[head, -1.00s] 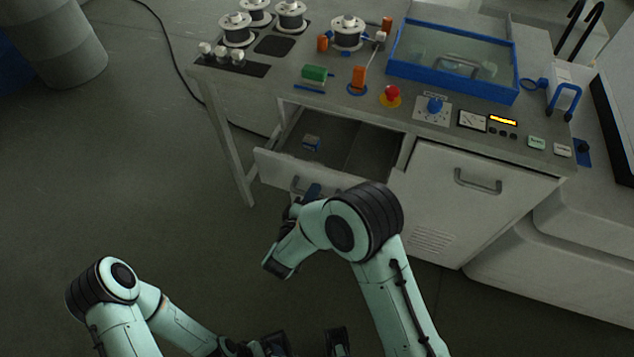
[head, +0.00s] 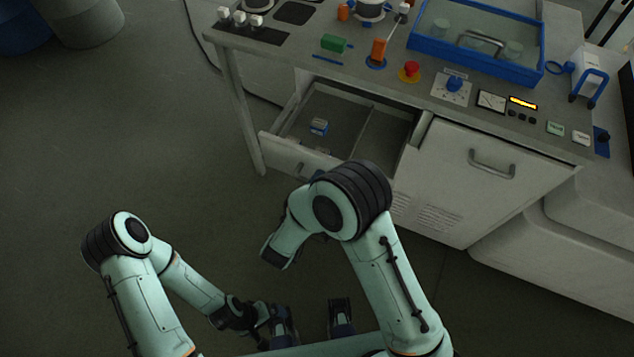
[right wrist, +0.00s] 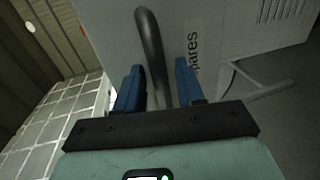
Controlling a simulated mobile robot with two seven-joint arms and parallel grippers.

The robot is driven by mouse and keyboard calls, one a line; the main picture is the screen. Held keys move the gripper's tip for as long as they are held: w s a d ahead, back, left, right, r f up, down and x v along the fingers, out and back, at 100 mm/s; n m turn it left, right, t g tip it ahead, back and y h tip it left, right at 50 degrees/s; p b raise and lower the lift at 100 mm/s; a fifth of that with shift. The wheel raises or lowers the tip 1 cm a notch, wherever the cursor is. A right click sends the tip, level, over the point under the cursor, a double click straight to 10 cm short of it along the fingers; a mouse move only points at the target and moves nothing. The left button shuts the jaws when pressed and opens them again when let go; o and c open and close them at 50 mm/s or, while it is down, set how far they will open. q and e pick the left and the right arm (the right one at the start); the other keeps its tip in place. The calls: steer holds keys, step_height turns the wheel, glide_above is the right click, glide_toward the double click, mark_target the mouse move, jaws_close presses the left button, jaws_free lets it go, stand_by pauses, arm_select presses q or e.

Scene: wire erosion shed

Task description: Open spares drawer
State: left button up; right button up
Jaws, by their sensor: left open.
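The spares drawer (head: 343,115) stands open in the head view, pulled out of the left part of the bench, with a divider inside. A small blue-and-white box (head: 318,126) lies in its left compartment. Its front also shows in the right wrist view with the label "spares" (right wrist: 194,50). There the dark drawer handle (right wrist: 150,50) passes between the two blue fingers of my right gripper (right wrist: 158,85), with a gap beside it. My right gripper is mostly hidden behind its arm in the head view. My left gripper (head: 312,318) is open and empty, low and away from the drawer.
A white cabinet door with a handle (head: 492,165) is right of the drawer. The bench top carries a blue-framed clear tank (head: 480,45), a red button (head: 410,70) and a green block (head: 333,43). The floor at left is free; a grey bin (head: 80,22) stands far back.

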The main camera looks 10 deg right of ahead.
steer(key=v, duration=1.3)
steer(key=shift+s, duration=0.2)
steer(key=shift+a, duration=0.1)
steer(key=w+d+f+m+g+y+p, duration=0.1)
steer(key=w+d+f+m+g+y, duration=0.2)
steer(key=f, duration=0.5)
steer(key=d+f+m+g+y+p, duration=0.1)
steer(key=d+f+m+g+y, duration=0.15)
steer(key=d+f, duration=0.4)
arm_select(q)
steer(key=r, duration=0.1)
steer(key=w+r+p, duration=0.1)
steer(key=r, duration=0.1)
steer(key=w+r+p, duration=0.1)
steer(key=r, duration=0.1)
arm_select(e)
steer(key=s+d+f+m+g+y, duration=0.1)
steer(key=s+f+m+g+y, duration=0.2)
steer(key=s, duration=0.6)
steer(key=s+d+f+m+g+y, duration=0.2)
steer(key=s+f+m+g+y, duration=0.2)
steer(key=s, duration=0.5)
steer(key=f+m+g, duration=0.1)
steer(key=m, duration=0.1)
steer(key=shift+s+f+m, duration=0.2)
steer(key=shift+m, duration=0.15)
